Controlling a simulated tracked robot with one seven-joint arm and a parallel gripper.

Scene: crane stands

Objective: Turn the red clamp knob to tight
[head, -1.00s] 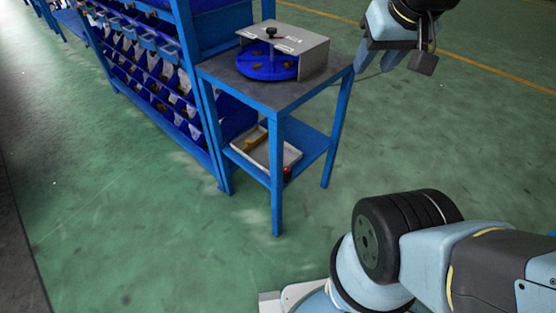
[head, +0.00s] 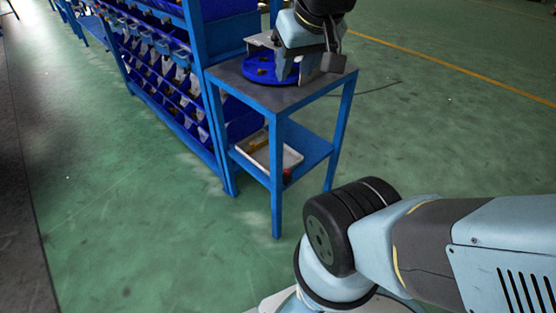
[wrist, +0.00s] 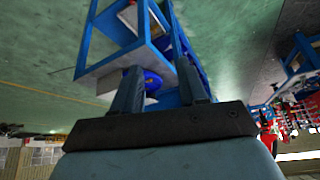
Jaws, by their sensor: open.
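No clamp knob that I can make out as red shows on top of the blue table (head: 277,98). The table bears a grey housing (head: 258,40) with a blue round tray (head: 256,70) in its open front. My gripper (head: 291,74) is open in front of the housing and hides much of it, including the black knob seen on its top earlier. In the wrist view, the blue round tray (wrist: 152,80) shows between the open fingers of my gripper (wrist: 158,85). I cannot tell whether the fingers touch anything.
A white tray (head: 292,158) with a yellowish item and a small red thing (head: 287,174) beside it are on the table's lower shelf. A blue rack of bins (head: 165,75) stands close on the left. The green floor (head: 430,130) to the right is clear.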

